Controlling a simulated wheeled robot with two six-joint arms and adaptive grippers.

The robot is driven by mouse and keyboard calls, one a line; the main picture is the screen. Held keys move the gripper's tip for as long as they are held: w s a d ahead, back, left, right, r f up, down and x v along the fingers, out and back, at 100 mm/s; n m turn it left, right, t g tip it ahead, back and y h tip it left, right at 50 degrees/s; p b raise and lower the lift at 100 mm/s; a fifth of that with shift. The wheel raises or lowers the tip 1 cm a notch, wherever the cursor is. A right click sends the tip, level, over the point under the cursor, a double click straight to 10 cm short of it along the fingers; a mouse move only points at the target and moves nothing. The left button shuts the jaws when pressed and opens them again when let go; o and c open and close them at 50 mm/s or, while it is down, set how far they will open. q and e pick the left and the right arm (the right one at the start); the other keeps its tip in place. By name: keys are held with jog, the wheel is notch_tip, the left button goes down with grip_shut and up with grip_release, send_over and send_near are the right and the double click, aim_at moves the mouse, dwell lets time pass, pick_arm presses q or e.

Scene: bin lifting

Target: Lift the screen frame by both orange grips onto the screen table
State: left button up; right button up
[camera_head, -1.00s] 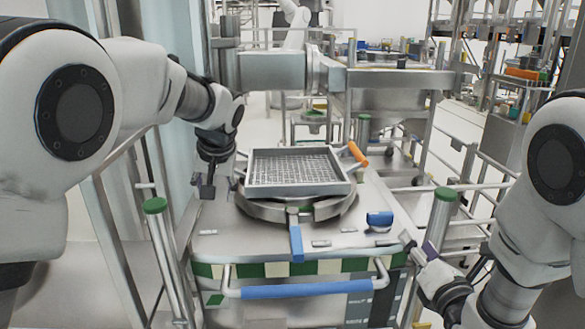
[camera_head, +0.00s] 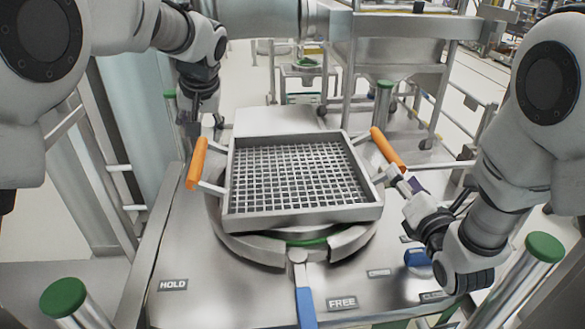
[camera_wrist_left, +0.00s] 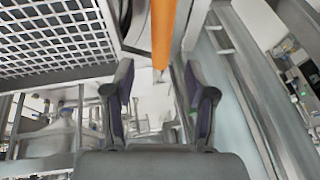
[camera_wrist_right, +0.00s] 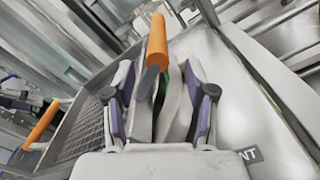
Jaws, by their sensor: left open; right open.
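The screen frame (camera_head: 300,215) is a grey square tray with a mesh floor, resting on a round clamp ring on the metal table. Its left orange grip (camera_head: 197,163) and right orange grip (camera_head: 387,147) stick out on bars at either side. My left gripper (camera_head: 193,128) is open just behind the left grip; in the left wrist view that grip (camera_wrist_left: 163,30) lies ahead, between the finger lines. My right gripper (camera_head: 398,182) is open close to the near end of the right grip. In the right wrist view the grip (camera_wrist_right: 157,45) reaches between the open fingers. Contact is unclear.
A blue-handled clamp lever (camera_head: 306,307) points forward from the ring (camera_head: 335,247). Green-capped posts (camera_head: 63,297) and (camera_head: 545,247) stand at the near corners. A steel hopper stand (camera_head: 400,50) is behind.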

aim_at(200, 147)
jog(key=shift+s+d+r, duration=0.15)
jog(key=shift+s+r, duration=0.2)
jog(key=shift+s, duration=0.35)
pick_arm(q)
jog(key=x, duration=0.7)
jog(key=shift+s+f, duration=0.2)
jog(key=shift+f, duration=0.05)
pick_arm(e)
jog(key=w, duration=0.2)
jog(key=w+a, duration=0.1)
jog(key=w, duration=0.5)
jog(key=shift+w+a+f, duration=0.25)
jog(key=shift+a, duration=0.05)
pick_arm(q)
jog(key=shift+c, duration=0.4)
pick_arm(e)
jog(key=shift+c, duration=0.4)
pick_arm(q)
jog(key=shift+s+r, duration=0.1)
grip_shut()
pick_arm(e)
jog(key=shift+s+r, duration=0.1)
grip_shut()
